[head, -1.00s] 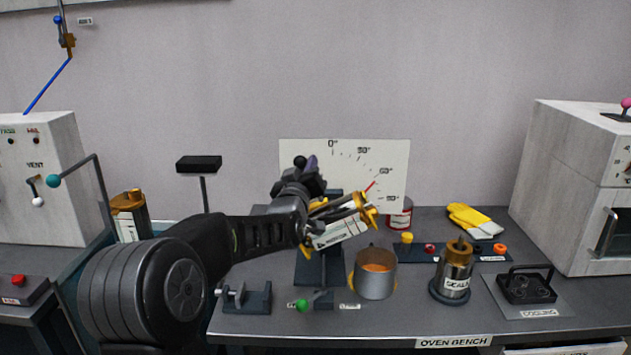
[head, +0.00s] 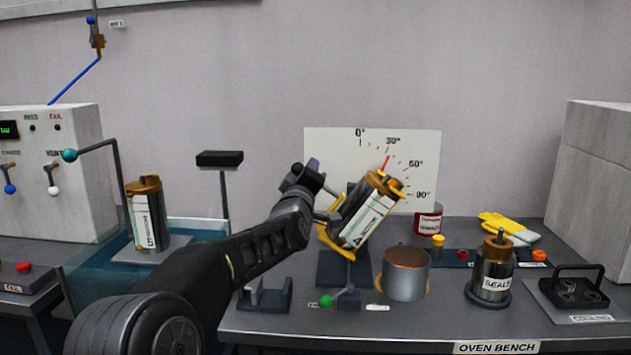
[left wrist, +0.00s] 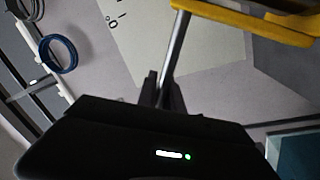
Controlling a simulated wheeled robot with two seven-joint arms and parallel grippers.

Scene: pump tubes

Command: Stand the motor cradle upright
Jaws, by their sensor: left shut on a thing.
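The motor cradle (head: 335,238) is a yellow frame on a dark stand. It holds a copper-topped motor (head: 368,212) with a white label reading 4. Cradle and motor lean to the right, partly tilted. The red pointer (head: 387,162) is between 30° and 60° on the white dial board (head: 330,150) behind. My left gripper (head: 325,213) is at the cradle's left side. In the left wrist view its jaws (left wrist: 165,92) are shut on a thin grey rod (left wrist: 176,48) that meets the yellow frame (left wrist: 250,20). My right gripper is not in view.
A metal pot (head: 406,276) stands just right of the stand. A SEALS canister (head: 494,270), a black rack (head: 580,288) and yellow gloves (head: 508,228) are farther right. A grey bracket (head: 264,297) and a green-knobbed lever (head: 326,301) are in front. Motor 5 (head: 146,218) stands at left.

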